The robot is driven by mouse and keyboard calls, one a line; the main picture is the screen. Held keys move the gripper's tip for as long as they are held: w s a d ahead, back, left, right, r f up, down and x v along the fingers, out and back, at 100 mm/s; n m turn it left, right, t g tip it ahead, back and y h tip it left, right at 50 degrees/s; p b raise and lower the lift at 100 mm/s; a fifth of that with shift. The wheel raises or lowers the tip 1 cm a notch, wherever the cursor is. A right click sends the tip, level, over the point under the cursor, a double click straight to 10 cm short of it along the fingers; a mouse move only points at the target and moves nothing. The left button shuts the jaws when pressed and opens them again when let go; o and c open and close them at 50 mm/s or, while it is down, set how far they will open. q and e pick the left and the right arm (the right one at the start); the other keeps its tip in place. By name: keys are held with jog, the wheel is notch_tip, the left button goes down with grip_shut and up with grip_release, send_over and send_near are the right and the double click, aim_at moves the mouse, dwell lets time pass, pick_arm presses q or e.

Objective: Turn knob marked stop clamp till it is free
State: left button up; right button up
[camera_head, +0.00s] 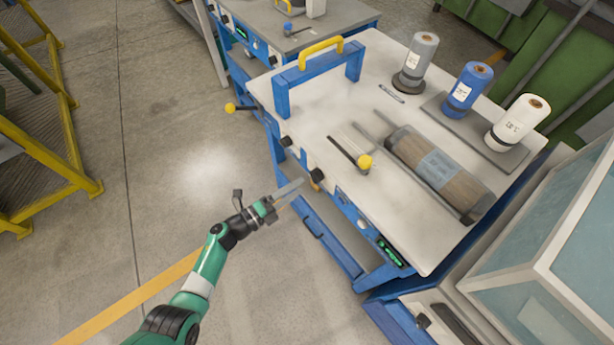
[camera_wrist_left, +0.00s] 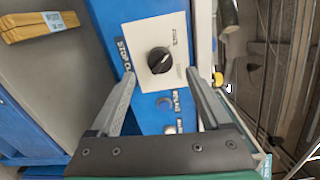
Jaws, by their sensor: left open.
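The black round knob (camera_wrist_left: 159,60) with a white pointer line sits on a white plate on a blue panel in the left wrist view. Lettering beside it begins "STOP C", the rest hidden by a finger. My left gripper (camera_wrist_left: 163,78) is open, its fingers either side of the plate in this view, with nothing between them touching the knob that I can see. In the head view my left gripper (camera_head: 289,190) is in front of the bench's blue front edge. Two dark knobs, one left (camera_head: 287,141) and one right (camera_head: 317,174), show there; I cannot tell which is this one.
The bench top (camera_head: 350,95) carries a blue frame with a yellow handle (camera_head: 321,50), several wrapped rolls and a wood piece (camera_head: 437,172). A yellow ball-ended lever (camera_head: 364,161) stands near the front edge. Open floor (camera_head: 200,150) lies left of the bench.

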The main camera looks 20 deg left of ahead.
pick_arm(q)
jog(key=p+v, duration=0.1)
jog(key=v, duration=0.5)
jog(key=shift+s, duration=0.15)
pick_arm(e)
notch_tip(320, 180, up, 2)
jog(key=shift+r, duration=0.2)
